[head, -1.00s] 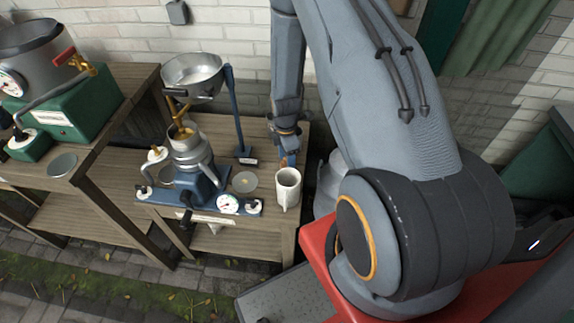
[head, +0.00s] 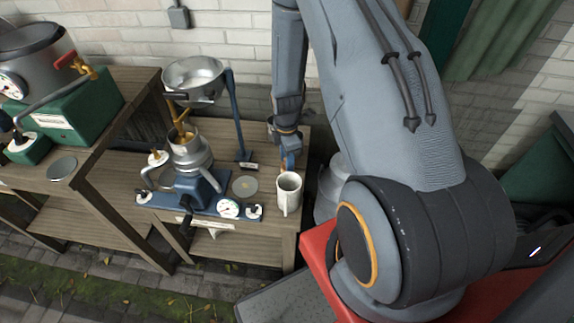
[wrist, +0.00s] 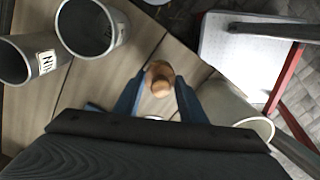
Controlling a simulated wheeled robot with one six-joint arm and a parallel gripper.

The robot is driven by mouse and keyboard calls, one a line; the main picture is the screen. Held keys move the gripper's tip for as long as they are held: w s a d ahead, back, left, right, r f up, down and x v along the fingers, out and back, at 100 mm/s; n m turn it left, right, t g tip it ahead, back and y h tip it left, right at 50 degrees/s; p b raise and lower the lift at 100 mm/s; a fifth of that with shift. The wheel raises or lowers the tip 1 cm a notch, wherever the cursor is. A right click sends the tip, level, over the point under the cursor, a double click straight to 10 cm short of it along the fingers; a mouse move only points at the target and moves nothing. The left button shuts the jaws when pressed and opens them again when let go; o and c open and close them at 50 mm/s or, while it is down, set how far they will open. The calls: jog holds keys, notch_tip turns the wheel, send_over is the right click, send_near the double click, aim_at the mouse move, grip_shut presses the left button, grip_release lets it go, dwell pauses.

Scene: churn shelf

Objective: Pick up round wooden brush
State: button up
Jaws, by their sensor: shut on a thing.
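The round wooden brush (wrist: 160,78) shows in the wrist view as a tan-brown rounded wooden piece between my fingertips. My gripper (wrist: 159,98) has its two blue fingers shut on it, one on each side. The brush's lower part is hidden in this view. In the head view my gripper (head: 288,155) points down over the right end of the wooden bench, just behind a white cup (head: 289,192). The brush cannot be clearly made out there.
Two grey open containers (wrist: 88,27) (wrist: 28,60) stand on the planks in the wrist view, with a pale vessel (wrist: 238,108) close right of my fingers. A metal-and-blue separator machine (head: 193,160) with a bowl stands left on the bench (head: 268,222).

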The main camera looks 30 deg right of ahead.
notch_tip(320, 180, up, 8)
jog(key=shift+r+b, duration=0.1)
jog(key=shift+b, duration=0.7)
notch_tip(320, 180, up, 7)
jog(key=p, duration=0.3)
jog(key=a+f+m+b, duration=0.3)
jog(key=a+f+m, duration=0.3)
jog(key=a+m, duration=0.7)
notch_tip(320, 180, up, 7)
jog(key=d+m+p, duration=0.3)
jog(key=m, duration=0.1)
notch_tip(320, 180, down, 7)
jog(key=b, duration=0.3)
jog(key=shift+r, duration=0.2)
jog(key=shift+a, duration=0.1)
